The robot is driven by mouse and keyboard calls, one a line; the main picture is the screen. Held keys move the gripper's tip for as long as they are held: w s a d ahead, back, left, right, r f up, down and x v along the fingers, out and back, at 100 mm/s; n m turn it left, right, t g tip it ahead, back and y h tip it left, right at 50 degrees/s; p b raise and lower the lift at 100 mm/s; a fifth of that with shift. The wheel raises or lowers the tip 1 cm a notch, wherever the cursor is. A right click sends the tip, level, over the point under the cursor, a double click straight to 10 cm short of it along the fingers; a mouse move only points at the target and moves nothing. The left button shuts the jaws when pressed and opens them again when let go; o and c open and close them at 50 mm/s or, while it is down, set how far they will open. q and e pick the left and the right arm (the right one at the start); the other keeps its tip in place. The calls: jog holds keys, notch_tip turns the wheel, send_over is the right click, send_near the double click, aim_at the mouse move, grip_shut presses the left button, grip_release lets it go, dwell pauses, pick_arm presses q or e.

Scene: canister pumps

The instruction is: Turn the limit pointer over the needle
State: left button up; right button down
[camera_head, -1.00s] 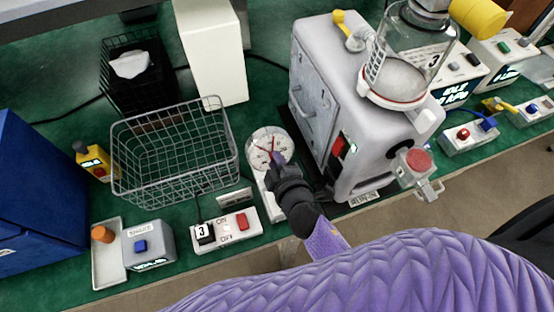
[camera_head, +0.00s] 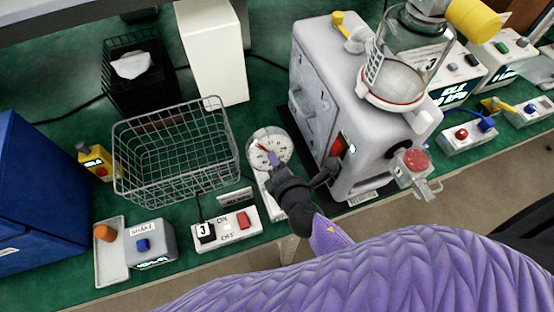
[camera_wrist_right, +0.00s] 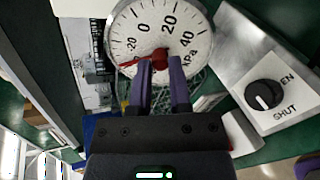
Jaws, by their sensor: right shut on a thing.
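The round white gauge (camera_head: 283,143) stands left of the grey pump and faces up. It also shows in the wrist view (camera_wrist_right: 195,22), with numbers from -20 to 40 and kPa. My right gripper (camera_wrist_right: 160,62) is shut on the red knob (camera_wrist_right: 161,53) at the dial's centre. A red pointer (camera_wrist_right: 130,63) reaches from there to the left, below the -20 mark. A separate needle is not clear; it may lie under the red pointer or behind the fingers. The right gripper also shows over the dial in the head view (camera_head: 274,160). My left gripper is not in view.
The grey pump (camera_head: 312,95) with its glass canister (camera_head: 405,65) stands close on the right. A wire basket (camera_head: 175,150) is on the left. A switch box (camera_head: 228,232) lies in front. The wrist view shows a black OPEN/SHUT knob (camera_wrist_right: 264,95) beside the gauge.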

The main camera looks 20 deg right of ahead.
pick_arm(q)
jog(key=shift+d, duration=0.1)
pick_arm(e)
jog(key=shift+n, duration=0.5)
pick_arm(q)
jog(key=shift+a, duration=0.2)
pick_arm(e)
jog(key=c, duration=0.6)
grip_release()
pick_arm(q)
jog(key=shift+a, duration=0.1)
